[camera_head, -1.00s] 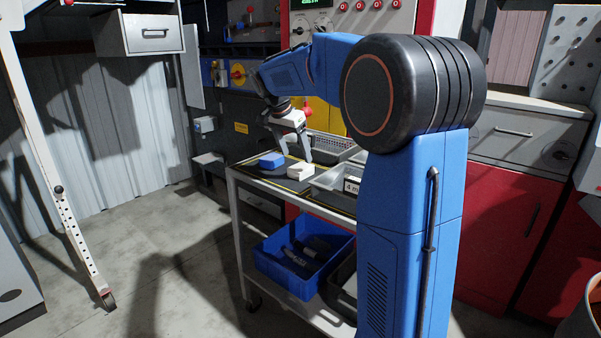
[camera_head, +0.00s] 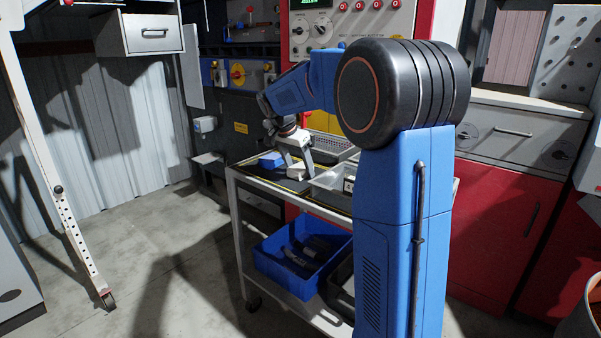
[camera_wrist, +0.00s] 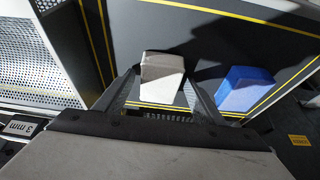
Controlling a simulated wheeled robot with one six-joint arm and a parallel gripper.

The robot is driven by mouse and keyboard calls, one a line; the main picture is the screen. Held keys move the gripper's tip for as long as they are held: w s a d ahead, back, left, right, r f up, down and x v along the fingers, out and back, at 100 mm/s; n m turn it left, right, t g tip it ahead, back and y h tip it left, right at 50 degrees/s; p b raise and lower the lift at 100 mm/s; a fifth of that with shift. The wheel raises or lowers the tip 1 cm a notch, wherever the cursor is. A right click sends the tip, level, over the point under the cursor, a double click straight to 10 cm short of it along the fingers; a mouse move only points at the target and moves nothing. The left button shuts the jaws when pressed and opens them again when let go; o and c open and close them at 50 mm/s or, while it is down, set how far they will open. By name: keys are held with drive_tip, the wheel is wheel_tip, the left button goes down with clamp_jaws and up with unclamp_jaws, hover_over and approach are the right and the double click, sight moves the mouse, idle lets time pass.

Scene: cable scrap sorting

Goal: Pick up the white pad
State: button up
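The white pad (camera_wrist: 162,78) is a small white block on the dark, yellow-lined top of the cart. It also shows in the head view (camera_head: 297,170), partly hidden by a finger. My gripper (camera_head: 295,168) points down over it. In the wrist view my gripper (camera_wrist: 162,88) has its two fingers spread, one on each side of the pad. A gap shows between the pad and the finger on its right; whether the left finger touches it I cannot tell.
A blue block (camera_wrist: 245,89) lies beside the pad, close to one finger; it also shows in the head view (camera_head: 271,160). A perforated metal tray (camera_wrist: 30,58) is on the other side. A blue bin (camera_head: 266,262) sits on the cart's lower shelf.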

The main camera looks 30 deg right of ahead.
sight(299, 167)
drive_tip(key=c, duration=0.8)
drive_tip(key=shift+c, duration=0.2)
wheel_tip(299, 167, up, 10)
drive_tip(key=o, duration=0.4)
drive_tip(key=c, duration=0.3)
